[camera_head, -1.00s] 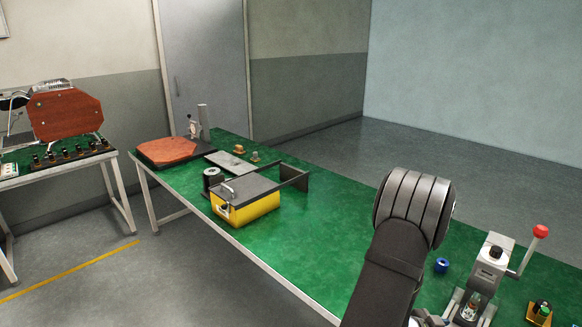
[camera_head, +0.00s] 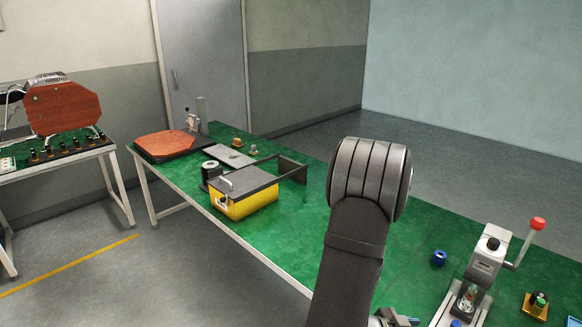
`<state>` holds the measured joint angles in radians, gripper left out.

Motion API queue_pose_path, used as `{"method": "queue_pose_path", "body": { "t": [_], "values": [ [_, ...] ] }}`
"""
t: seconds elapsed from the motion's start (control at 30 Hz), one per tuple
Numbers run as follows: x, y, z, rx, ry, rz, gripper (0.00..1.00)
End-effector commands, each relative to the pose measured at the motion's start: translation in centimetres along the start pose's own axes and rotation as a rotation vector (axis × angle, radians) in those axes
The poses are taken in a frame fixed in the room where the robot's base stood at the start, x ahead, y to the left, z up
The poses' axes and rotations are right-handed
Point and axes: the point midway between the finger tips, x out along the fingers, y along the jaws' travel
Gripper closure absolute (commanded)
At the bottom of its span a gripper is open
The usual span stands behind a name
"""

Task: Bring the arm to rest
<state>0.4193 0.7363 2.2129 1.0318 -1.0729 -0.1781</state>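My arm rises from the bottom of the head view, and its dark, ribbed joint stands in front of the green table (camera_head: 270,232). My gripper cannot be clearly made out. A small grey and blue part shows at the bottom edge beside the arm link, but I cannot tell whether it belongs to the gripper. I cannot see whether my gripper holds anything.
A lever press (camera_head: 487,262) with a red knob stands at right, near a blue ring (camera_head: 439,258) and a brass fixture (camera_head: 535,305). A yellow box (camera_head: 247,201) and a red-brown board (camera_head: 166,145) lie farther left. Bare green table lies between box and arm.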

Motion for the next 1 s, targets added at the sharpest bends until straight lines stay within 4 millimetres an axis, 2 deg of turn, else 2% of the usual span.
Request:
{"method": "queue_pose_path", "body": {
  "t": [0.1,0.4,0.7,1.0],
  "values": [
    [-1.9,-0.1,0.0,-0.001,0.001,-0.005,0.53],
    [-6.0,-0.1,0.0,-0.002,0.001,-0.005,0.53],
    [-2.5,0.7,-0.2,0.166,-0.130,0.168,0.53],
    [-0.2,0.3,-0.6,0.323,-0.242,0.254,0.53]
  ]
}}
